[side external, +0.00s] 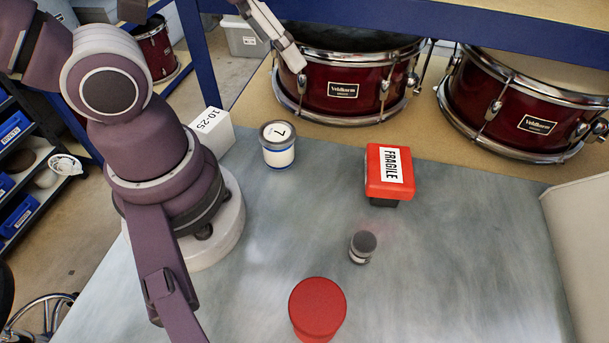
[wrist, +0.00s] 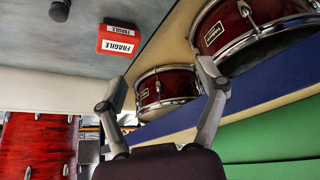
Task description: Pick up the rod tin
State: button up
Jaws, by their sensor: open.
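No readable label says which container is the rod tin. A white tin with a blue band and a grey lid (side external: 278,146) stands upright at the back of the bench. A red round tin (side external: 317,309) stands at the front. A small dark-topped jar (side external: 361,247) stands between the red tin and the red box; what looks like its dark top shows at the wrist view's top edge (wrist: 60,10). My gripper (wrist: 162,80) is open and empty in the wrist view, fingers spread. In the side view only a grey finger (side external: 287,51) shows, above the bench's back edge.
A red FRAGILE box (side external: 376,186) sits on a dark base, right of centre. A white 10-25 box (side external: 213,130) stands by my base. Red drums (side external: 345,91) (side external: 535,124) stand behind the bench. The bench's middle left is clear.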

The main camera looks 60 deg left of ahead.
jog(key=shift+o, duration=0.8)
jog(key=n+g, duration=0.6)
jog(key=n, duration=1)
send_over(276, 130)
jog(key=f, duration=0.8)
jog(key=shift+s+a+f, duration=0.3)
jog(key=shift+f, duration=0.05)
notch_tip(276, 130, down, 4)
jog(key=shift+f, duration=0.2)
jog(key=f, duration=0.6)
jog(key=shift+w+d, duration=0.3)
jog(key=shift+w, duration=0.05)
jog(key=shift+c, duration=0.3)
